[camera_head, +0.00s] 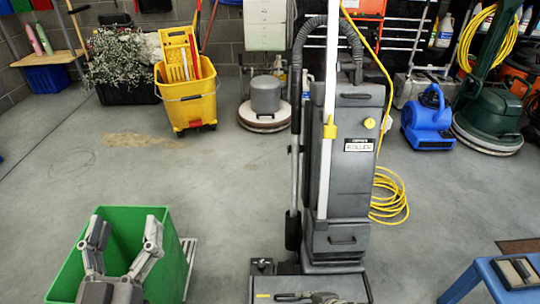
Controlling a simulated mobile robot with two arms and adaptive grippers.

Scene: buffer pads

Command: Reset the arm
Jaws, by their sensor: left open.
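My left gripper (125,222) shows at the lower left, its two grey fingers pointing up and spread apart with nothing between them. It is in front of or over the green bin (122,215); how far above the bin it is, I cannot tell. The bin's inside looks empty where it shows, and its lower part is cut off by the frame. My right gripper does not show. No loose buffer pad can be made out clearly.
A tall grey floor machine (340,190) stands in the middle, with a yellow cable beside it. A blue stool (484,275) at the lower right bears a dark flat item (518,272). A yellow mop bucket (188,98) stands farther back.

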